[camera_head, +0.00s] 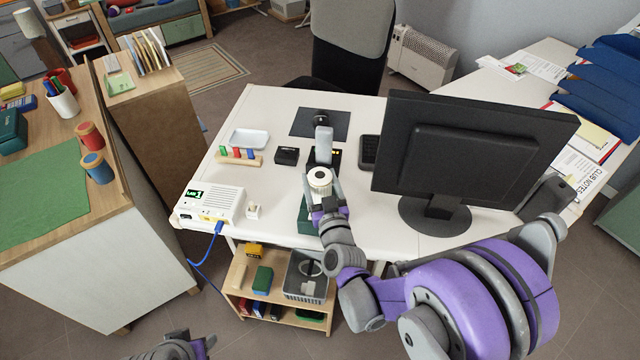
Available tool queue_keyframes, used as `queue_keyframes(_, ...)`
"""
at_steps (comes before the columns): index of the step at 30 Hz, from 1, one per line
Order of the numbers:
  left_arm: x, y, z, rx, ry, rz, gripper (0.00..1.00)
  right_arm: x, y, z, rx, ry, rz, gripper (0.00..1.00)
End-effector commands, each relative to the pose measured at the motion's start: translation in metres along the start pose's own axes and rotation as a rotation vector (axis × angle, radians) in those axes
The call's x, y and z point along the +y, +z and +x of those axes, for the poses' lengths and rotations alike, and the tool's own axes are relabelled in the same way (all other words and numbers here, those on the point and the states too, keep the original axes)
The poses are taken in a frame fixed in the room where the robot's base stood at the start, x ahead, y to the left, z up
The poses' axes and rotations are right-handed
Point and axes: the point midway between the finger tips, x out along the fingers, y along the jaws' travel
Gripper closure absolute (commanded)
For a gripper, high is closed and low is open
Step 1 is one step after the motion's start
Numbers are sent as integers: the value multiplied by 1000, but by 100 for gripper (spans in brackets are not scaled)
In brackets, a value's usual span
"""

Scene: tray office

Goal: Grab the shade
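I cannot single out a shade with certainty. A pale, tilted cylinder that may be a lamp shade (29,23) shows at the top left edge, beyond the wooden counter and far from my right gripper. My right arm reaches in from the lower right over the white desk (382,215). My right gripper (322,140) points away over the middle of the desk, left of the monitor. Its fingers are too small and foreshortened to tell open from shut. Part of my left arm shows at the bottom left edge; its gripper is out of view.
The black monitor (470,150) stands close right of my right arm. A white box (210,204) with a blue cable stands at the desk's left corner. A white dish (249,139) lies farther back. A low shelf (235,276) with a grey basket (292,272) stands below the front edge.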

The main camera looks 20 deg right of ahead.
Motion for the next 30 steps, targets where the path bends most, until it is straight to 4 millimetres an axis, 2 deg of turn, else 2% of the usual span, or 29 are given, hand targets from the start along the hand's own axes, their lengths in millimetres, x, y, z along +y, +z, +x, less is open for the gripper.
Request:
queue_keyframes(1, 0, 0, 0, 0, 0, 0, 50, 0, 0, 0, 0, 0, 0, 38)
queue_keyframes(10, 0, 0, 0, 0, 0, 0, 50, 0, 0, 0, 0, 0, 0, 91)
queue_keyframes(17, 0, 0, -1, 0, 0, 0, 50, 0, -2, 0, 0, 0, 0, 91)
queue_keyframes(20, 0, -2, -4, 1, 0, 0, 50, 0, -11, -1, 1, 0, 1, 91)
queue_keyframes(30, 0, -11, -23, 8, 0, 0, 50, 0, -78, -1, 2, -1, 0, 91)
